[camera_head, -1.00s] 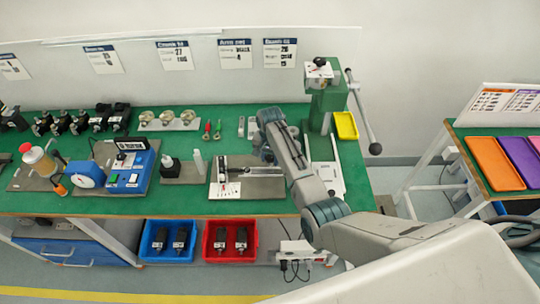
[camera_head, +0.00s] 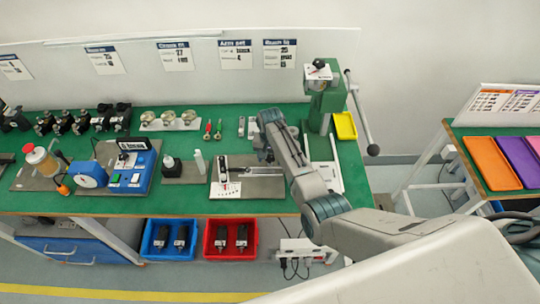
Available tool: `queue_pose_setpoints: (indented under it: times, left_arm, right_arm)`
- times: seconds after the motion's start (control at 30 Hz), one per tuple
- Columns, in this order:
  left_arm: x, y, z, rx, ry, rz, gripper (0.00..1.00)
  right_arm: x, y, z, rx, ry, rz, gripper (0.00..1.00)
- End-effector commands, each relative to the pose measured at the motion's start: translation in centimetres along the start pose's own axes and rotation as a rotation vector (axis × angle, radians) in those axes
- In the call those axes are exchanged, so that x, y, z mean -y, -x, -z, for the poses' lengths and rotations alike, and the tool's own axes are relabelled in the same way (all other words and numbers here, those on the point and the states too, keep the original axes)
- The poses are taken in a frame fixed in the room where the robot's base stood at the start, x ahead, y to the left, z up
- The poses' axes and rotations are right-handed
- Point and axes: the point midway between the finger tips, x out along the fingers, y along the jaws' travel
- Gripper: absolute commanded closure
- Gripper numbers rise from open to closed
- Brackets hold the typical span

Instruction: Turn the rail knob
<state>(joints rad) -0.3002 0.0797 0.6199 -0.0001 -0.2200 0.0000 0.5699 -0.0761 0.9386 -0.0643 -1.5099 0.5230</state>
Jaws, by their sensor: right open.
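A small rail unit stands on a grey plate (camera_head: 252,188) on the green bench. Its metal rail (camera_head: 260,171) runs left to right, with a dark upright block (camera_head: 223,168) at the left end and a white scale card (camera_head: 225,190) in front. The knob is too small to make out clearly. My right gripper (camera_head: 265,156) points down just behind the right part of the rail. Its jaws are open and look empty; the fingertips are hard to see, and I cannot tell whether they touch anything. My left gripper is out of view.
A green press (camera_head: 322,97) with a long lever (camera_head: 362,115) stands behind right, near a yellow bin (camera_head: 345,126). The bench's front strip (camera_head: 150,205) is clear.

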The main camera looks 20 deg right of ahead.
Motion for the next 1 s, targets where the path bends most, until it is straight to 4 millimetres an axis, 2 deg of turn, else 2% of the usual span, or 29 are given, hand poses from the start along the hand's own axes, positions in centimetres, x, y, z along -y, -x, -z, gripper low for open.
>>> queue_pose_setpoints:
  times: [0.17,0.6,0.8,1.0]
  left_arm:
    - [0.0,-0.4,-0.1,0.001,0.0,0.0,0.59]
    - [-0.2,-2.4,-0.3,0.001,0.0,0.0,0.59]
    - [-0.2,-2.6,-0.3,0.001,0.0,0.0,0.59]
    - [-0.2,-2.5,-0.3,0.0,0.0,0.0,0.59]
  right_arm:
    - [0.1,1.4,0.1,-0.003,0.0,0.002,0.45]
    - [0.1,9.3,0.1,-0.003,0.0,0.002,0.45]
    - [0.0,10.7,0.0,-0.001,0.0,0.001,0.45]
    - [0.0,10.8,0.0,-0.001,0.0,0.0,0.45]
